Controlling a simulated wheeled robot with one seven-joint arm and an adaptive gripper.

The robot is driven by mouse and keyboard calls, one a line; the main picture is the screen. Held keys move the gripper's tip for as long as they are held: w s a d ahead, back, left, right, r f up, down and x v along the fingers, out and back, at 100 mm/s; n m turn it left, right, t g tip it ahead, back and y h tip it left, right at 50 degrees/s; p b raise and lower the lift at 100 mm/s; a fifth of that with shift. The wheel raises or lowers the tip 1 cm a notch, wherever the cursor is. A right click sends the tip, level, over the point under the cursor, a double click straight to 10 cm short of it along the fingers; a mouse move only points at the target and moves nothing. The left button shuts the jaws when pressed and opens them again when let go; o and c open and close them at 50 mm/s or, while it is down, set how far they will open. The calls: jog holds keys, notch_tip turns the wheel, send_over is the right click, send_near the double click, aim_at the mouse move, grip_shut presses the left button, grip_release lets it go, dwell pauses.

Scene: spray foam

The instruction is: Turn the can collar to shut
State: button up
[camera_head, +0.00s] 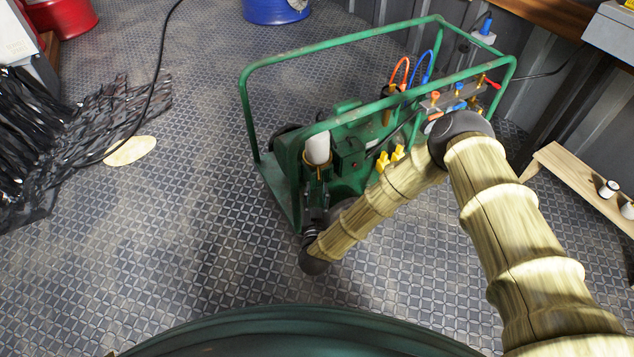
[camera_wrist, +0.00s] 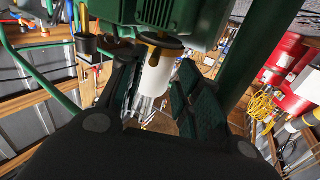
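A white can (camera_head: 317,148) stands upright in the green wheeled machine's left end in the head view. A brass-coloured collar (camera_head: 309,161) sits around its lower part. In the wrist view, a brass collar (camera_wrist: 160,40) and a white cylinder (camera_wrist: 155,76) show close ahead of my gripper (camera_wrist: 158,95). Its two dark ribbed fingers are apart, with the white cylinder showing between them and gaps beside it. In the head view my gripper (camera_head: 314,212) is just below the collar, partly hidden by my wrist. Contact with the collar cannot be told.
The green tube frame (camera_head: 340,47) surrounds the machine and its bars run close to my arm. Orange and blue hoses (camera_head: 400,72) and yellow fittings (camera_head: 390,157) are to the right. A wooden bench (camera_head: 580,180) stands at the right.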

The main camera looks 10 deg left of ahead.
jog(key=shift+v, duration=2.65)
jog(key=shift+c, duration=0.4)
